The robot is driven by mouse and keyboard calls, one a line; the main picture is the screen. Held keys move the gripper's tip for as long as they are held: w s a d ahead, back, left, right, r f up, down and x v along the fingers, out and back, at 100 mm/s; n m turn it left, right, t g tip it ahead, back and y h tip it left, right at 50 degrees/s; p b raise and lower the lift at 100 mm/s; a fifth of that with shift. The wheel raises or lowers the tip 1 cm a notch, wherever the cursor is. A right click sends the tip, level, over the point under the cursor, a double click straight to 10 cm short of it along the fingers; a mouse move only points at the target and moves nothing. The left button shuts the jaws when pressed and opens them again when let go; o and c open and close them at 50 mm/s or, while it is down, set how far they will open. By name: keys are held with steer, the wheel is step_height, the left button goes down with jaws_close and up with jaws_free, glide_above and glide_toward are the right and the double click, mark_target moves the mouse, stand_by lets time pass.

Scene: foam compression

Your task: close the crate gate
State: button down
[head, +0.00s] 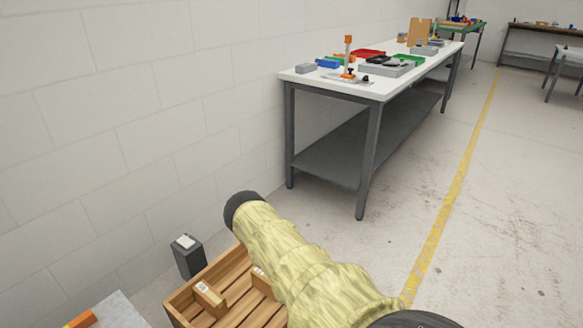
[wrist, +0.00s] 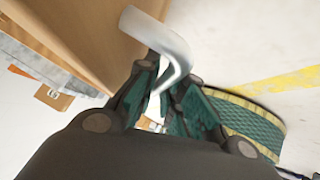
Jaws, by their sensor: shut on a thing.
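The wooden crate (head: 176,313) stands at the bottom of the head view, with slats and small labelled wooden blocks in it. My arm covers its right side, so the gate's position cannot be told there. In the wrist view a brown wooden panel (wrist: 92,38) fills the upper left. A bent silver metal handle (wrist: 172,42) runs from it down between the fingers. My gripper (wrist: 162,88) is shut on this handle, with its green-padded fingers on either side of the lower end. My gripper is out of sight in the head view.
A dark bin-like box (head: 188,258) stands by the wall beside the crate. A white table (head: 355,87) with trays and parts stands farther back. A pale surface edge (head: 112,312) is at lower left. Open floor (head: 500,200) lies to the right, with a yellow line.

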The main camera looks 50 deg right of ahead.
steer(key=shift+w+d, duration=0.1)
steer(key=c, duration=1.8)
jaws_free()
steer(key=v, duration=1.2)
